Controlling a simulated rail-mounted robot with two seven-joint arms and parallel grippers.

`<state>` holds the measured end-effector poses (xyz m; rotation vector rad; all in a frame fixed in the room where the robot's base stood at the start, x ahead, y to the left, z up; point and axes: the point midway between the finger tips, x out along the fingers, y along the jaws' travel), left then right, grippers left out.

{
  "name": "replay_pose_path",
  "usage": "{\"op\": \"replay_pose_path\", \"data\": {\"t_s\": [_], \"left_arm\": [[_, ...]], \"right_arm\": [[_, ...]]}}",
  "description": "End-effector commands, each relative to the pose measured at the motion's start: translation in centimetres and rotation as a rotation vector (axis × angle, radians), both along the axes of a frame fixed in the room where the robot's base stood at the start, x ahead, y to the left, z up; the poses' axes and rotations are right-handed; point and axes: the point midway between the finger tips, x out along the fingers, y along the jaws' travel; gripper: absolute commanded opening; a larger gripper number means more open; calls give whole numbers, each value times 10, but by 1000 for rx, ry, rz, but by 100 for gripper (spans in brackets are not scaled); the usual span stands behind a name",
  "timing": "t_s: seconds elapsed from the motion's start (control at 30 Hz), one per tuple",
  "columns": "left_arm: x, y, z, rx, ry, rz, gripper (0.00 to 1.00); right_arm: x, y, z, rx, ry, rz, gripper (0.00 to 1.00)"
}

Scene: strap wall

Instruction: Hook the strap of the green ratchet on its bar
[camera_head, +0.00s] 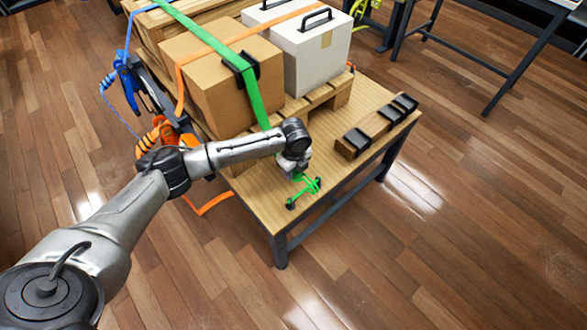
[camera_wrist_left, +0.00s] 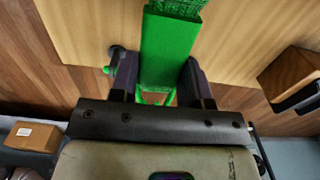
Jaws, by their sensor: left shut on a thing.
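The green strap (camera_head: 250,92) runs over the cardboard box and down its front, then passes behind my left arm; it also shows in the left wrist view (camera_wrist_left: 168,50). My left gripper (camera_head: 298,176) is shut on the green strap just above the table's front part. In the left wrist view the strap lies between the two dark fingers. My right gripper is not in view.
The wooden table (camera_head: 350,182) holds a pallet with a cardboard box (camera_head: 222,85) and white cases (camera_head: 315,55). A wooden block with black pads (camera_head: 375,127) lies at the right. Orange (camera_head: 165,130) and blue (camera_head: 125,85) ratchets hang at the left side.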

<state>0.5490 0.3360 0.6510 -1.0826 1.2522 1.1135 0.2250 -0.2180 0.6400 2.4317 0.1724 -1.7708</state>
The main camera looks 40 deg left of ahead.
Motion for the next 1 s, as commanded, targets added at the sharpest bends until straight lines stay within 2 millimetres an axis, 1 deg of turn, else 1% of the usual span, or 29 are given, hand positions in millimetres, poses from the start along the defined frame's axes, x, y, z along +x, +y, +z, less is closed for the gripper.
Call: {"op": "replay_pose_path", "data": {"t_s": [0.03, 0.23, 0.3, 0.7, 1.0], "left_arm": [[0, 0, -6, 0, -1, 0, 16], [0, 0, -16, 0, -1, 0, 16], [0, 0, -18, 0, 0, 1, 16], [0, 0, -45, -1, 0, 0, 16], [0, 0, -53, 0, 0, 1, 16]], "right_arm": [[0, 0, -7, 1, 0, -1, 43], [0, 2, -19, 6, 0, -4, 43], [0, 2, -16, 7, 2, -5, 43], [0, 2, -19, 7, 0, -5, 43], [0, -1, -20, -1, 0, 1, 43]]}}
